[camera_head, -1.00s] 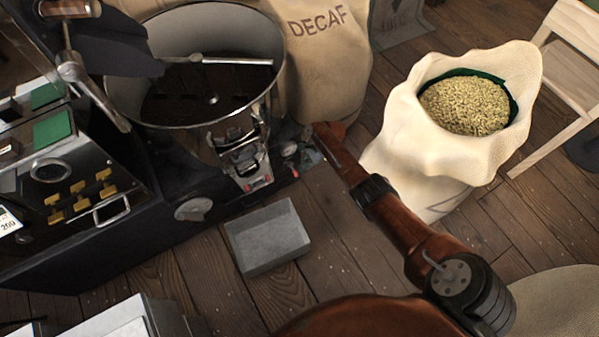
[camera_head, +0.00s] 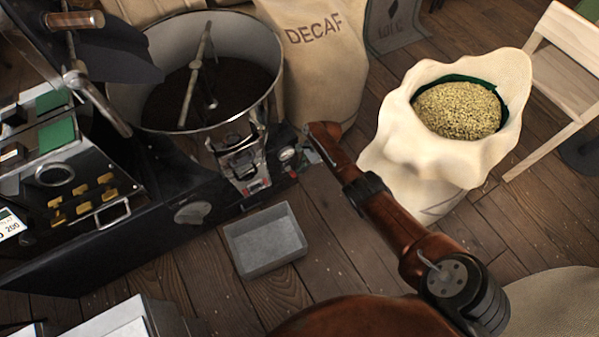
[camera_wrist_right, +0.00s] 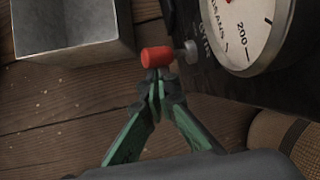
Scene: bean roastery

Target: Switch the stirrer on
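The stirrer (camera_head: 195,79) is a metal bar with a hub, lying diagonally across dark beans in the round cooling pan (camera_head: 116,92). In the right wrist view, a red knob (camera_wrist_right: 156,56) on a short metal stem stands beside a white dial (camera_wrist_right: 240,30). My right gripper (camera_wrist_right: 158,76) has its green-and-black fingers closed together right at the knob. Nothing shows between them, and I cannot tell whether the tips touch it. In the head view, my right gripper (camera_head: 309,153) is small and partly hidden at the machine's right end. My left gripper is out of view.
A grey open tray (camera_head: 265,241) lies on the wooden floor in front of the machine. A DECAF sack (camera_head: 322,75) stands behind. An open sack (camera_head: 405,160) of pale beans stands right of my right arm. The machine's panel (camera_head: 80,190) is at left.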

